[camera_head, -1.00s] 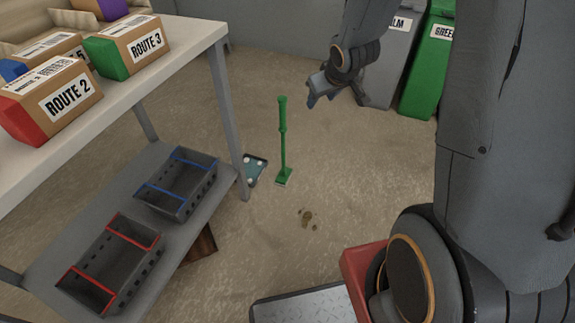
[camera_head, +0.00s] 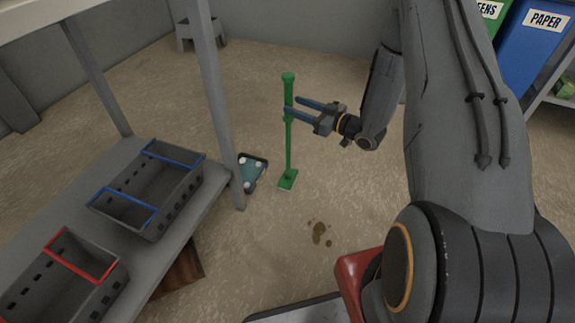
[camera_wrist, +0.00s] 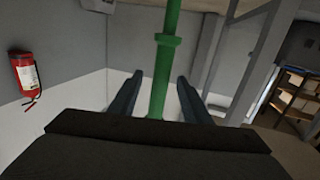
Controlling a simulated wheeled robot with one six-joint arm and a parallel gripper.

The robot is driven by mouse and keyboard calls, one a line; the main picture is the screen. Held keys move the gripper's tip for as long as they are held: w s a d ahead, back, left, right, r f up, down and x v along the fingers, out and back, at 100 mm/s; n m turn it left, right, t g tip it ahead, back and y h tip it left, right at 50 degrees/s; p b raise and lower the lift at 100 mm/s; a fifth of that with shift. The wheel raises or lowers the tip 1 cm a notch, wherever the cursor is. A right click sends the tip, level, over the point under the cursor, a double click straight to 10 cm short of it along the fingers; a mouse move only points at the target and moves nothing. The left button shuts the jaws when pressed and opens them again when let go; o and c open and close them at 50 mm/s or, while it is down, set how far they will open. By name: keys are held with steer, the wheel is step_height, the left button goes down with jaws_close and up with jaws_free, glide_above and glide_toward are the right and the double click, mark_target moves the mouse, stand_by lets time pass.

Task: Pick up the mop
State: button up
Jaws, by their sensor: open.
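The green mop (camera_head: 288,140) stands upright on the floor in the head view, its flat head (camera_head: 288,179) at the bottom. My gripper (camera_head: 293,108) is level with the upper part of its handle, with the two fingers open and reaching toward it from the right. In the wrist view the green handle (camera_wrist: 162,75) stands between the two open fingers (camera_wrist: 160,98). Clear gaps show on both sides of the handle, so the fingers do not look closed on it. The mop head is hidden in the wrist view.
A shelf with blue-trimmed (camera_head: 150,190) and red-trimmed (camera_head: 70,285) baskets stands at left, its post (camera_head: 212,90) near the mop. A dark tray (camera_head: 252,172) lies beside the mop head. A brown stain (camera_head: 319,232) marks the floor. A blue paper bin (camera_head: 535,50) stands at right.

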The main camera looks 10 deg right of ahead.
mark_target(291, 117)
steer(key=shift+w+a+f+b, duration=0.25)
steer(key=shift+w+a+b, duration=0.2)
steer(key=shift+w, duration=0.15)
steer(key=shift+w+a+f+b, duration=0.2)
steer(key=shift+w+a+b, duration=0.2)
steer(key=shift+w, duration=0.2)
steer(key=b+x, duration=0.2)
steer(key=x, duration=0.2)
steer(key=shift+w+a+r, duration=0.1)
steer(key=shift+w+a, duration=0.05)
steer(key=shift+a, duration=0.3)
steer(key=shift+r, duration=0.1)
jaws_close()
